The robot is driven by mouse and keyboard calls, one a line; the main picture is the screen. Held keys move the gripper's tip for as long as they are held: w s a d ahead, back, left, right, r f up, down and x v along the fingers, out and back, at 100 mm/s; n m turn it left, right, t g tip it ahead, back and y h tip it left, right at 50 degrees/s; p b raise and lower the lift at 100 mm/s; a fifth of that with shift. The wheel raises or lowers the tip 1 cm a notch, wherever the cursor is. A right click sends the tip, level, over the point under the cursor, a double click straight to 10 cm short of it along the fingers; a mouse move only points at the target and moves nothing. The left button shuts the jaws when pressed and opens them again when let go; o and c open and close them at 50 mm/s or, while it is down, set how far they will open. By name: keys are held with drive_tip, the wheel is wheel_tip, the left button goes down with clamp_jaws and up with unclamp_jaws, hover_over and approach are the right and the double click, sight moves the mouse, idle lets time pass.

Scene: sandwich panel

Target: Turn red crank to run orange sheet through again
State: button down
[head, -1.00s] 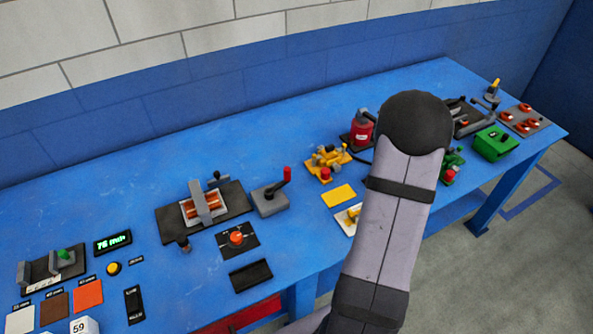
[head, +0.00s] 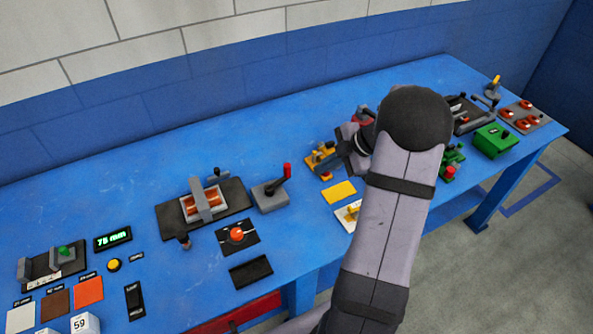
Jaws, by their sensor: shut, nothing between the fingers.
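My gripper (head: 344,152) is at the end of my arm, above the yellow device (head: 322,160); it is shut and empty. A red-handled lever (head: 287,171) stands on a grey block (head: 270,196), to the left of my gripper and apart from it. I cannot tell whether it is the red crank. An orange sheet (head: 89,291) lies flat at the front left, in a row with a brown and a white sheet. A device with copper-coloured rollers (head: 203,204) stands on a dark base left of the lever. A red machine (head: 362,114) is mostly hidden behind my gripper and arm.
A yellow plate (head: 339,192) lies below my gripper. A green box (head: 493,141) and a panel with red knobs (head: 521,117) stand at the far right. A red knob (head: 237,234) sits on a black plate. The blue table (head: 130,185) is clear at the back left.

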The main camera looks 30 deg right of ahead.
drive_tip(key=w+a+f+p, duration=0.3)
drive_tip(key=w+f, duration=0.5)
drive_tip(key=shift+w+a+p, duration=0.35)
drive_tip(key=shift+a, duration=0.05)
drive_tip(key=shift+w, duration=0.1)
idle(0.6)
drive_tip(key=shift+w+n, duration=0.15)
drive_tip(key=shift+n, duration=0.45)
drive_tip(key=shift+n+g+y, duration=0.3)
